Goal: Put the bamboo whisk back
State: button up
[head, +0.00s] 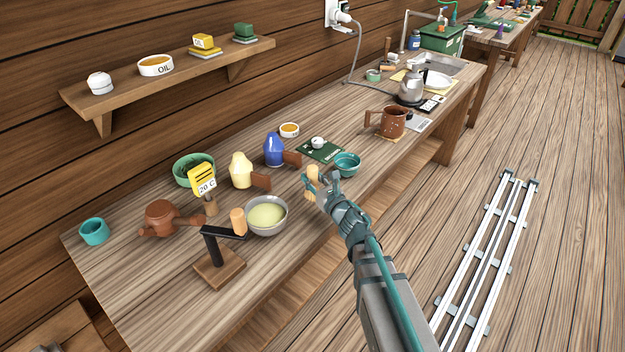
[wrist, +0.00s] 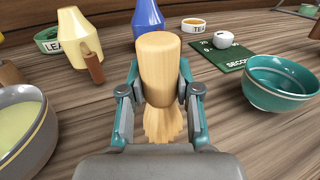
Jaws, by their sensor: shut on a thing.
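The bamboo whisk (wrist: 160,68) is pale wood with a thick round handle and a flared brush end. In the wrist view it stands between both fingers of my gripper (wrist: 158,92), brush end down. My gripper (head: 320,187) is shut on the whisk (head: 312,181), near the table's front edge, right of the grey bowl of pale green liquid (head: 266,214). Whether the brush touches the table is hard to tell. A black stand on a wooden base (head: 217,268) is at front left, with a wooden cylinder (head: 238,221) at its arm's end.
A teal bowl (head: 347,163) is close behind my gripper, near a green mat (head: 320,150). Yellow (head: 241,170) and blue (head: 273,149) cone-shaped vessels stand behind. A brown teapot (head: 160,217) and yellow 20 C sign (head: 202,180) are left. The table front right of the black stand is bare.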

aim_at(314, 183)
jog(key=shift+f+b, duration=0.2)
jog(key=shift+b, duration=0.1)
jog(key=o, duration=1)
jog(key=shift+r+p, duration=0.15)
jog(key=shift+p, duration=0.3)
jog(key=b+v, duration=0.2)
jog(key=v, duration=0.4)
jog(key=shift+s+a+b, duration=0.1)
jog(key=shift+s+b, duration=0.05)
jog(key=shift+b, duration=0.15)
jog(key=p, duration=0.2)
jog(key=s+d+p, duration=0.1)
jog(key=shift+s+d+r+p, duration=0.1)
jog(key=shift+s+r+p, duration=0.15)
jog(key=shift+r+p, duration=0.1)
jog(key=s+p, duration=0.1)
jog(key=p, duration=0.3)
jog(key=shift+d+f, duration=0.1)
jog(key=shift+d, duration=0.25)
jog(key=p+v, duration=0.1)
jog(key=p, duration=0.3)
jog(key=shift+s+d+f, duration=0.15)
jog(key=shift+s, duration=0.1)
